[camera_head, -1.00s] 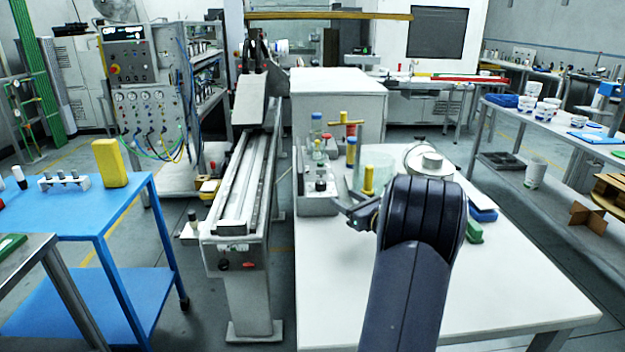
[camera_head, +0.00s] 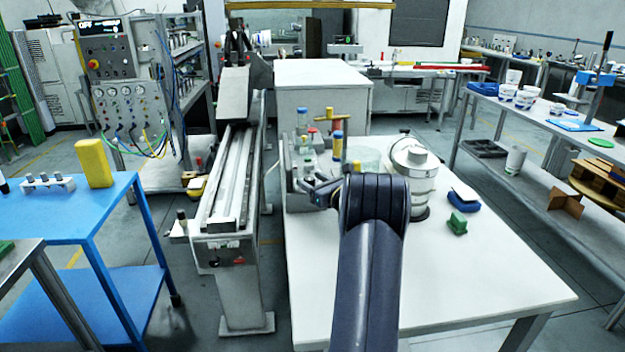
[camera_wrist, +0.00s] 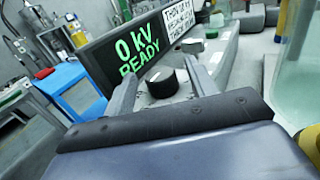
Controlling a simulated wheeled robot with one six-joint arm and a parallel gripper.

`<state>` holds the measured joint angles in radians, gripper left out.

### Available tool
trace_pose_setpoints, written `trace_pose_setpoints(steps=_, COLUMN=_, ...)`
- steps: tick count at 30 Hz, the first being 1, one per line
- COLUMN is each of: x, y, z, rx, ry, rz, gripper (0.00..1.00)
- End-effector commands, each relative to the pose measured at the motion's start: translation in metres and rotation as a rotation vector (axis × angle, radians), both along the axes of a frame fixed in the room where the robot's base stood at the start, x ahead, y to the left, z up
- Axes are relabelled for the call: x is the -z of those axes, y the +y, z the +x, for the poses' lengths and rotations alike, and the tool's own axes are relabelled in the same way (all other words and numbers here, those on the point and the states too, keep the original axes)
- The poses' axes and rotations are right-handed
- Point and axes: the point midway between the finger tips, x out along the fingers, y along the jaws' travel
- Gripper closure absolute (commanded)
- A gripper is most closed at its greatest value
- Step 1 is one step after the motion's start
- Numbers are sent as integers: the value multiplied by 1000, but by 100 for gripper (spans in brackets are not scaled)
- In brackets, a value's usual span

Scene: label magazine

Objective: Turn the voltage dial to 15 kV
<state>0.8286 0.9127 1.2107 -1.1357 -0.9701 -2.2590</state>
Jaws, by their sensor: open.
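The voltage dial (camera_wrist: 162,84) is a black round knob with a pale mark on top, in the wrist view. It stands between the two fingers of my open gripper (camera_wrist: 161,78), with a visible gap to the right finger; whether the left finger touches it I cannot tell. The display (camera_wrist: 138,48) behind it reads "0 kV READY" in green. In the head view my gripper (camera_head: 318,190) is at the front of the grey unit (camera_head: 291,185) on the white table; the dial is not clear there.
A label panel (camera_wrist: 178,20) adjoins the display. A glass vessel (camera_wrist: 302,75) stands close on the right in the wrist view. In the head view a metal canister (camera_head: 414,180), a green block (camera_head: 457,223) and a blue item (camera_head: 465,201) stand right of my arm. The table's front right is clear.

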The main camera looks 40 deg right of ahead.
Motion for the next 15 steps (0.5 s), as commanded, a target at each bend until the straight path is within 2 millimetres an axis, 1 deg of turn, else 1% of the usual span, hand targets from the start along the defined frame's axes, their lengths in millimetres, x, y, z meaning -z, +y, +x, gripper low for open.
trace_pose_setpoints(steps=8, x=0, y=0, z=1, rx=0, ry=-1, rz=-1, gripper=47)
trace_pose_setpoints(steps=15, x=0, y=0, z=1, rx=0, ry=-1, rz=-1, gripper=66)
